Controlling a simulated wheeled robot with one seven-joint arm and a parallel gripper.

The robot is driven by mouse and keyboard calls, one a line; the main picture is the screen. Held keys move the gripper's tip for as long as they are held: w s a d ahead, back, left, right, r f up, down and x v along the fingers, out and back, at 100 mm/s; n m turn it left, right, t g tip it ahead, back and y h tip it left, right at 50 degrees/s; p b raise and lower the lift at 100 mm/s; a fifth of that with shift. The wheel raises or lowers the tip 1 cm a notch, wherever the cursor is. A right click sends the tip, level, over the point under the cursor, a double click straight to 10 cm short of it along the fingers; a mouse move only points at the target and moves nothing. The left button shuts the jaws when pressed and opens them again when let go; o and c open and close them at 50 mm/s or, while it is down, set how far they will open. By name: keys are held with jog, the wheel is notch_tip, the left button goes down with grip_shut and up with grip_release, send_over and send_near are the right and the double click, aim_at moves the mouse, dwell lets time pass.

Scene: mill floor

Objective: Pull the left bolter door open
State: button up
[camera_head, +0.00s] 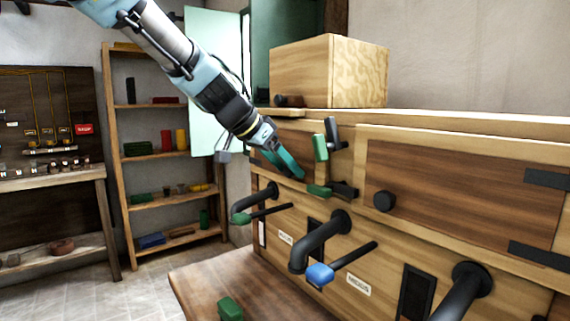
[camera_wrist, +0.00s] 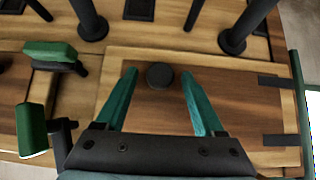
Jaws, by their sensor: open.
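The left bolter door (camera_head: 300,145) is a dark wood panel in a lighter frame, left of the green-handled latches, and looks shut. In the wrist view the same door (camera_wrist: 245,125) fills the middle, with its black hinges at the right. Its round black knob (camera_wrist: 160,76) shows between my gripper's (camera_wrist: 158,72) teal fingertips, apart from both. In the head view my gripper (camera_head: 302,176) is open in front of this door and hides the knob. One green latch handle (camera_head: 320,147) stands upright; the other, lower one (camera_head: 319,190) lies sideways.
The right door (camera_head: 470,190) has its own black knob (camera_head: 384,201). Below are black pipes (camera_head: 322,240) and levers with a green and a blue (camera_head: 320,274) end. A wooden box (camera_head: 300,70) stands on top. Shelves (camera_head: 165,150) stand behind at left, with open floor before them.

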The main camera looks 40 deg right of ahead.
grip_shut()
dwell(0.5)
dwell(0.9)
